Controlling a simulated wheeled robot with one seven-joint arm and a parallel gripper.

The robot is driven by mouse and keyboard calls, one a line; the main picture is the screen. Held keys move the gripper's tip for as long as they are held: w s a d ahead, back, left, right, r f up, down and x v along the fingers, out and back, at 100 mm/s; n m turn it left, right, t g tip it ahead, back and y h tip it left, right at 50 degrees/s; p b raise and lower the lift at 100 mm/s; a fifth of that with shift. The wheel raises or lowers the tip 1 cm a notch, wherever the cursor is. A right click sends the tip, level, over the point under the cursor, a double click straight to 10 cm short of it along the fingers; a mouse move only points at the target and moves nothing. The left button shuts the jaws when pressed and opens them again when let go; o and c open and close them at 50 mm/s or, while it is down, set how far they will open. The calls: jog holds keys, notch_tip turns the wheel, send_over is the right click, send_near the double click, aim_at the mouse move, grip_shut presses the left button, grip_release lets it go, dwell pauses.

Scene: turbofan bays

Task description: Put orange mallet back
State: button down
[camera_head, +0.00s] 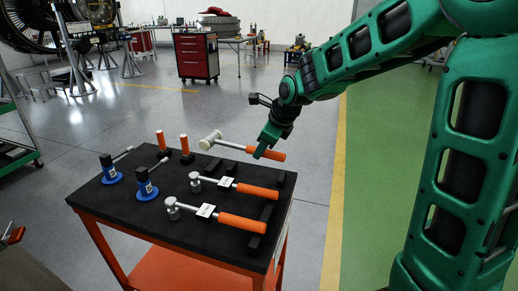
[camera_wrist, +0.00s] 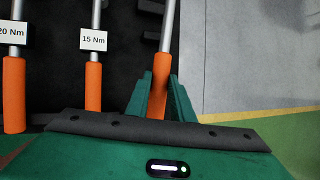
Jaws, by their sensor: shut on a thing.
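The orange mallet (camera_head: 233,146) has a pale head, a metal shaft and an orange handle. It is over the far right part of the black-topped cart (camera_head: 175,246). My gripper (camera_head: 262,151) is shut on its orange handle. In the wrist view the handle (camera_wrist: 158,92) stands between the two green fingers (camera_wrist: 160,98), with the shaft running up out of the picture. The mallet head is outside the wrist view. The mallet looks raised above the cart top, but I cannot tell by how much.
Two torque wrenches with orange handles (camera_head: 257,191) (camera_head: 242,222) lie on the cart, nearer than the mallet; the wrist view shows their 15 Nm (camera_wrist: 93,40) and 20 Nm labels. Dark support blocks (camera_head: 286,183) lie at the right. Blue-based tools (camera_head: 146,190) and upright orange-handled tools (camera_head: 185,144) stand left.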

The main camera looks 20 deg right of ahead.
jog(key=shift+f, duration=2.5)
jog(key=shift+s+f, duration=0.1)
jog(key=shift+f, duration=1.25)
dwell(0.3)
jog(key=c, duration=1.5)
grip_release()
jog(key=shift+f, duration=0.1)
jog(key=shift+o, duration=0.2)
jog(key=v, duration=1)
jog(key=shift+s+r, duration=0.1)
jog(key=shift+r, duration=0.25)
jog(key=shift+d, duration=0.1)
